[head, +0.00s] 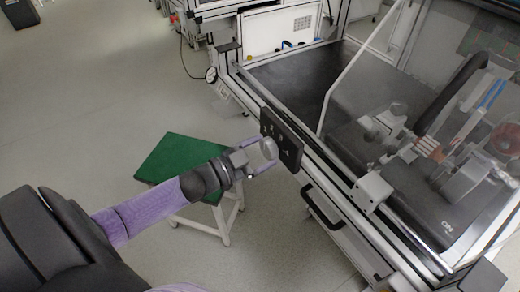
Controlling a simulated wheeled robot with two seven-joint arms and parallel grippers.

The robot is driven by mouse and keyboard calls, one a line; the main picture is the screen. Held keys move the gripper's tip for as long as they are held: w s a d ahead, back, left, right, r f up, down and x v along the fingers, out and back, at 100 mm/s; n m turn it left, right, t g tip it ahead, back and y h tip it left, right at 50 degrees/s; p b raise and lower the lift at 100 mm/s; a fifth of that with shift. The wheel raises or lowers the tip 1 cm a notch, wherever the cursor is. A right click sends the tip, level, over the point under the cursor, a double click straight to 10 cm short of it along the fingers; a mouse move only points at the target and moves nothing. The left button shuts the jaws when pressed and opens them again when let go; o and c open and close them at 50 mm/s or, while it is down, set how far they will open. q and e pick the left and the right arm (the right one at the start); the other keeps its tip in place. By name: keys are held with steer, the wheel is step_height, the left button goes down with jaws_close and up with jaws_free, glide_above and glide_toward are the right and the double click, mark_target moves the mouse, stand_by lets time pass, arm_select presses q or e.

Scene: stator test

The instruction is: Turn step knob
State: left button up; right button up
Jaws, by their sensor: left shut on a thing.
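The step knob (269,148) is a round grey knob on the black control panel (289,146) at the front edge of the test bench. My left gripper (262,156) reaches in from the left at the panel, with its fingers around the knob and shut on it. Small white marks show on the panel face near the knob. The knob's pointer is too small to read. My right gripper is not in view.
The test bench (340,190) has an aluminium frame, a clear cover and a stator rig (440,165) inside. A green-topped stool (170,156) stands under my left arm. A round gauge (211,75) sits at the bench's corner.

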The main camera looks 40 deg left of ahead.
arm_select(q)
steer(key=shift+m, duration=1.2)
steer(key=shift+m+p, duration=0.4)
steer(key=shift+m, duration=0.8)
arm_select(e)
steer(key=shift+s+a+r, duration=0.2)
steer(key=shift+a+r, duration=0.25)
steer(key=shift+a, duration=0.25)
arm_select(q)
steer(key=shift+m, duration=0.3)
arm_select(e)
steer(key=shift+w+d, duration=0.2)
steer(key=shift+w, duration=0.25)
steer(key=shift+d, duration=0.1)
